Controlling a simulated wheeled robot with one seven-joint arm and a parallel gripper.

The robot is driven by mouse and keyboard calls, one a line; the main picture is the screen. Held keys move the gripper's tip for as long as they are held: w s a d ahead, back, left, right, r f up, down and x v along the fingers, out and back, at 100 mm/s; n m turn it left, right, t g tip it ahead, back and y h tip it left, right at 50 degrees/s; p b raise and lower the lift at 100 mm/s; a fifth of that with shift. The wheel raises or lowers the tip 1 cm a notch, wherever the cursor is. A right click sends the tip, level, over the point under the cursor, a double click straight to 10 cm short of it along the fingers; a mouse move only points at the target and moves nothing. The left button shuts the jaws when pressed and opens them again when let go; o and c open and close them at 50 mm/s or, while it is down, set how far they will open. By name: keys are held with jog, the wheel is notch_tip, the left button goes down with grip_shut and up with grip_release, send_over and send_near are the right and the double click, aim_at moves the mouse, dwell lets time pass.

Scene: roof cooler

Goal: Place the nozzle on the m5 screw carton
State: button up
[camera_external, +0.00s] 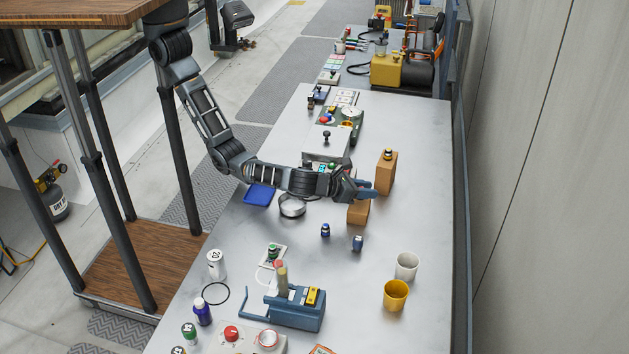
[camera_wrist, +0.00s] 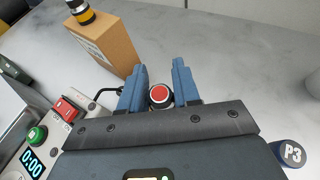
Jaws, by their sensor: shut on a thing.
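My gripper (camera_external: 366,188) reaches right over the table, its blue fingers closed on a small dark piece with a round red top, which I take to be the nozzle (camera_wrist: 160,96). In the wrist view the piece sits between both fingertips (camera_wrist: 159,86). In the external view it is hidden by the fingers. A tall brown carton (camera_external: 386,174) stands just beyond the fingertips; it also shows in the wrist view (camera_wrist: 108,42), upper left, with a yellow-and-black piece on top. A lower brown carton (camera_external: 358,213) stands under the gripper, partly covered. I cannot read which is the m5 screw carton.
A control box with a green button (camera_wrist: 37,134) stands left in the wrist view. A P3-marked cap (camera_wrist: 291,153) is at lower right. A blue tray (camera_external: 259,195) and round dish (camera_external: 292,208) lie under the arm. Cups (camera_external: 396,295) stand nearer. Table right of the tall carton is clear.

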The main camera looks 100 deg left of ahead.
jog(key=shift+f, duration=1.15)
jog(key=shift+f, duration=0.1)
jog(key=o, duration=1.1)
jog(key=shift+c, duration=0.2)
jog(key=shift+s+d+r, duration=0.15)
jog(key=shift+s+r, duration=0.05)
jog(key=v, duration=1.1)
jog(key=shift+s+d, duration=0.15)
jog(key=shift+s, duration=0.05)
